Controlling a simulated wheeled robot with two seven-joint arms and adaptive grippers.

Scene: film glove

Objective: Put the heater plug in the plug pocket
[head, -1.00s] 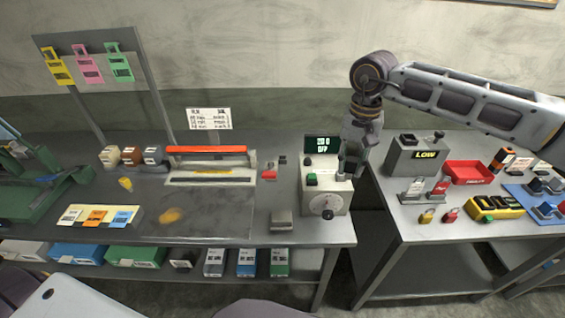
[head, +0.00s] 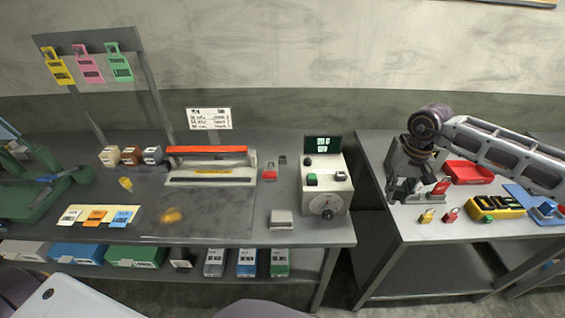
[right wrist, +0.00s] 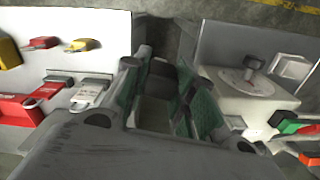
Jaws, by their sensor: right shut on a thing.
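My right gripper (head: 404,190) is over the front left part of the right bench, next to the grey and red lock tags. In the right wrist view its green-padded fingers (right wrist: 160,82) are shut on a small grey and dark block (right wrist: 154,112), which appears to be the heater plug; the fingers hide much of it. The heater control box (head: 325,190), with a green button, a dial and a display, stands to the left on the other bench. I cannot tell for sure which thing is the plug pocket. My left gripper is not in view.
A red tray (head: 468,172), a yellow case (head: 497,207), a yellow padlock (head: 427,216) and a red padlock (head: 451,214) are on the right bench near the gripper. A gap separates the benches. The sealer (head: 208,165) is on the left bench.

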